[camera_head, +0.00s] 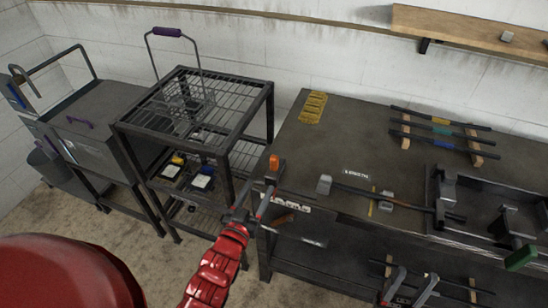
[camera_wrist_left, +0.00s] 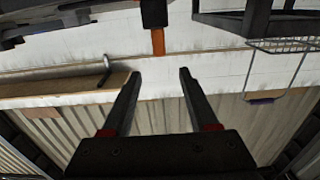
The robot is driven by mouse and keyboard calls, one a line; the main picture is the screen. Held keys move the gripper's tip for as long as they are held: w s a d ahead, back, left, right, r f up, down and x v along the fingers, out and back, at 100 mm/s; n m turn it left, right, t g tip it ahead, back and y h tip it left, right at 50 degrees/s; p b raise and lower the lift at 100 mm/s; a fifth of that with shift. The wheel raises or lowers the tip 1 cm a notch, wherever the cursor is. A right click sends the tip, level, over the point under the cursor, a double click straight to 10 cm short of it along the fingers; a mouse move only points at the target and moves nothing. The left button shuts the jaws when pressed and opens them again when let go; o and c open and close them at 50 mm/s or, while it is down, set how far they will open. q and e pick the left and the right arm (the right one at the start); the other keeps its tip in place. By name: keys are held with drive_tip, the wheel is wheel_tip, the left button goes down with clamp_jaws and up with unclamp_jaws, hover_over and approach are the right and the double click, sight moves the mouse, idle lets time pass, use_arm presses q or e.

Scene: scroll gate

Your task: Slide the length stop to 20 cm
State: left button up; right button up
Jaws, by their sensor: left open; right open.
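A dark rod (camera_head: 415,208) lies along the workbench top (camera_head: 320,150). A grey block (camera_head: 325,184) is at its left end and a smaller grey block (camera_head: 387,200) sits along it. A yellow strip (camera_head: 372,206) lies beside the smaller block. I cannot read the scale or tell which block is the length stop. My left gripper (camera_head: 256,202) is open and empty by the bench's left edge, apart from the rod; its spread fingers also show in the left wrist view (camera_wrist_left: 158,75). My right gripper (camera_head: 408,286) is open low in front of the bench.
An orange-tipped dark post (camera_head: 273,163) stands close beyond my left gripper. A wire-topped cart (camera_head: 215,100) stands to the left. A dark metal fixture (camera_head: 480,215) fills the bench's right side.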

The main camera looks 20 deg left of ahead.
sight(273, 162)
use_arm(q)
drive_tip(key=w+p, duration=0.1)
drive_tip(key=w, duration=0.3)
drive_tip(key=w+p, duration=0.1)
drive_tip(key=w, duration=0.3)
drive_tip(key=w+p, duration=0.1)
drive_tip(key=w, duration=0.3)
drive_tip(key=shift+w+d, duration=0.25)
drive_tip(key=shift+w, duration=0.15)
drive_tip(key=shift+c, duration=0.3)
clamp_jaws()
idle(0.5)
